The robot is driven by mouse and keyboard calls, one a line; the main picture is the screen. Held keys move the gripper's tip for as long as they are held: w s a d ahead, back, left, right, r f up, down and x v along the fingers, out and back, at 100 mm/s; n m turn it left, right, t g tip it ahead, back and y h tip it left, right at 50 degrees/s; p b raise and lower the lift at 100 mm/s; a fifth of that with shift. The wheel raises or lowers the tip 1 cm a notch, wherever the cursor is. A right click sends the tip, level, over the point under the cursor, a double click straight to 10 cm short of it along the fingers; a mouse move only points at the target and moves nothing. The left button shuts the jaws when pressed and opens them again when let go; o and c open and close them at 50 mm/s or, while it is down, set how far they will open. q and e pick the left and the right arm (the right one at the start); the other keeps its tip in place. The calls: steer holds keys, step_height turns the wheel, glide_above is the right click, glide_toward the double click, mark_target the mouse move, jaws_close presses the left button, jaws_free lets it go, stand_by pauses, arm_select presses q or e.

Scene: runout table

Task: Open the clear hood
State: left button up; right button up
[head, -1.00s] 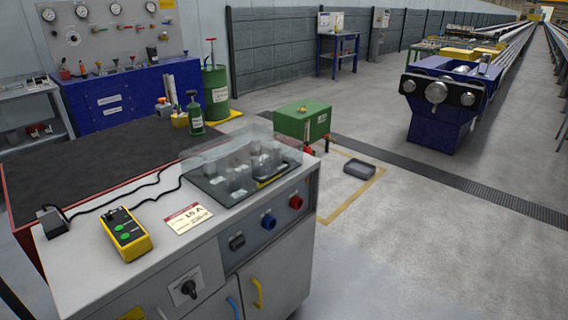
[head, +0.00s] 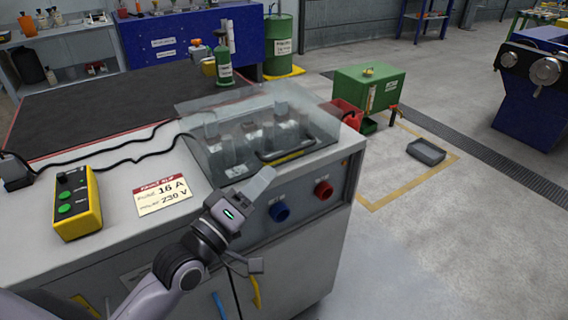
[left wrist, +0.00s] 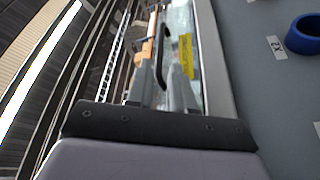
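The clear hood (head: 235,103) is a transparent box-like cover, down over several grey parts on the console top. A black bar handle (head: 286,155) with a yellow strip runs along its front lower edge. My left gripper (head: 264,178) is just in front of the hood, left of the handle and close to it. In the left wrist view its two grey fingers (left wrist: 163,88) stand apart, with the black handle (left wrist: 164,42) showing in line with the gap, around or just beyond the tips. I cannot tell whether they touch it. My right gripper is not in view.
A yellow button box (head: 77,204) with a cable and a red-white label (head: 163,195) lie on the console (head: 110,240). Blue (head: 280,212) and red (head: 323,189) knobs sit on its front below the hood.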

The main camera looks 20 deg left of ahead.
mark_target(286, 153)
arm_select(q)
steer(key=shift+x, duration=3.85)
jaws_close()
